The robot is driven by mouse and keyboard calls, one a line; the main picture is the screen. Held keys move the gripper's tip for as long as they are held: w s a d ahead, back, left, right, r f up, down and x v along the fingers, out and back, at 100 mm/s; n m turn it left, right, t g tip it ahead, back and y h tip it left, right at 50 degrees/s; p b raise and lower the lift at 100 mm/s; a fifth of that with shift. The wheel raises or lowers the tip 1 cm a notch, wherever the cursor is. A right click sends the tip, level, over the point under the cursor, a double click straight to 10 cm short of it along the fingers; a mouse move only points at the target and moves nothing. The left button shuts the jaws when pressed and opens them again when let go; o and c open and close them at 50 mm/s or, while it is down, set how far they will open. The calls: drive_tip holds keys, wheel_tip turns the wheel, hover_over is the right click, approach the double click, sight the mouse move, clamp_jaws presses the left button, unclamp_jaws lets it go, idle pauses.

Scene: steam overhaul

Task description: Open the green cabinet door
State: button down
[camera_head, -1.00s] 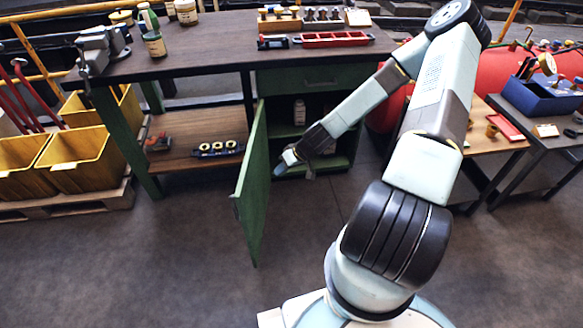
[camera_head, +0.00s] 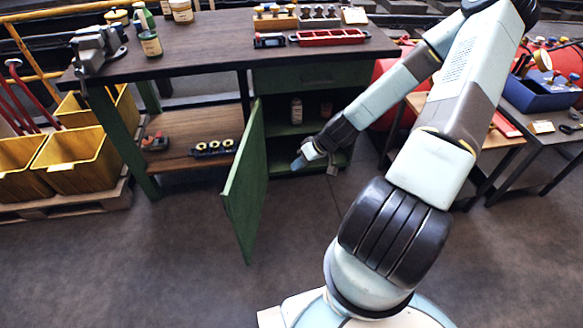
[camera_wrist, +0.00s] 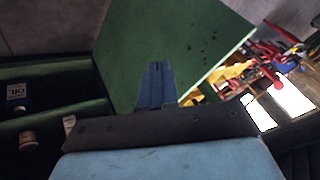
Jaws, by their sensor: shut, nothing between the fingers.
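The green cabinet door (camera_head: 245,180) stands swung well out from the cabinet under the dark workbench in the head view. Its inner face fills the upper middle of the wrist view (camera_wrist: 150,45). The cabinet's interior shelf (camera_head: 283,130) shows to the right of the door. My gripper (camera_head: 298,163) is shut and empty, in front of the cabinet opening and to the right of the door. In the wrist view, my shut fingers (camera_wrist: 157,75) point toward the door's inner face; I cannot tell whether they touch it. The door's handle is not visible.
Bottles (camera_head: 296,111) stand inside the cabinet. The workbench top (camera_head: 215,50) carries a vise (camera_head: 97,47), jars and a red tray (camera_head: 328,37). Yellow bins (camera_head: 80,158) stand at the left. A side table is at the right. The floor before the door is clear.

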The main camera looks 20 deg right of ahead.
drive_tip(key=s+d+r+m+h, duration=0.1)
drive_tip(key=s+d+r+h, duration=0.15)
drive_tip(key=r, duration=1.15)
drive_tip(key=s+d+r+h, duration=0.1)
drive_tip(key=s+r+h, duration=0.25)
drive_tip(key=r, duration=1.05)
drive_tip(key=s+a+r+m+t, duration=0.1)
drive_tip(key=s+a+r, duration=0.1)
drive_tip(key=s+r, duration=0.5)
drive_tip(key=s+a+r+m+t, duration=0.1)
drive_tip(key=s+r+m, duration=0.1)
drive_tip(key=s+r, duration=0.4)
drive_tip(key=shift+s+a+r+t+h, duration=0.3)
drive_tip(key=shift+s+a+r, duration=0.1)
drive_tip(key=shift+r, duration=2.2)
drive_tip(key=shift+w, duration=0.15)
